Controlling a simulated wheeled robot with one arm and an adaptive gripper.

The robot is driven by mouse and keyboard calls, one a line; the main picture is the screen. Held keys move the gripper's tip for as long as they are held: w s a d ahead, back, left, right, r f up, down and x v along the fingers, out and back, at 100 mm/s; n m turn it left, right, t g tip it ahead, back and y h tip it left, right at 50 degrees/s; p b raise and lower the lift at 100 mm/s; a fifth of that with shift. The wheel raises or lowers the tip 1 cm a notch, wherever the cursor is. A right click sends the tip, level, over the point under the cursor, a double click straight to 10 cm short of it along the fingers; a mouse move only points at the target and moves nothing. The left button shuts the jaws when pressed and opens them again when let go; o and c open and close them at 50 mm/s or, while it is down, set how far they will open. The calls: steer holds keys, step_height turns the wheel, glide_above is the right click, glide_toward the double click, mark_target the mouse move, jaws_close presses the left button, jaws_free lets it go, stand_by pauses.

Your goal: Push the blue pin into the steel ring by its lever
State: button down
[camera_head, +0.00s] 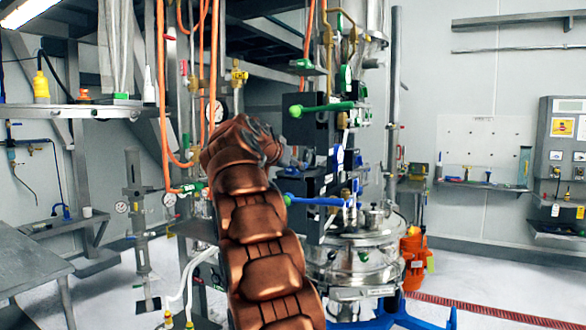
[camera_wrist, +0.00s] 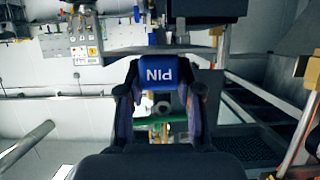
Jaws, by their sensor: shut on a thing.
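A blue block marked PIN (camera_wrist: 158,75) shows in the wrist view, its lettering upside down. My gripper (camera_wrist: 160,82) is shut on it, with one dark finger along each side. In the head view, my gripper (camera_head: 280,152) is dark and partly hidden by my copper arm, at the left of the sifter machine. I cannot make out the pin's tip or the steel ring.
A green lever (camera_head: 322,108) juts left above my gripper. The steel sifter vessel (camera_head: 355,265) stands below on a blue frame. Orange hoses (camera_head: 163,110) and pipes hang to the left. The floor at right is mostly open, with an orange container (camera_head: 414,262) near the vessel.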

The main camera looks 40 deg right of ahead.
steer(key=shift+r, duration=0.15)
steer(key=shift+r+p, duration=0.45)
steer(key=shift+r, duration=0.95)
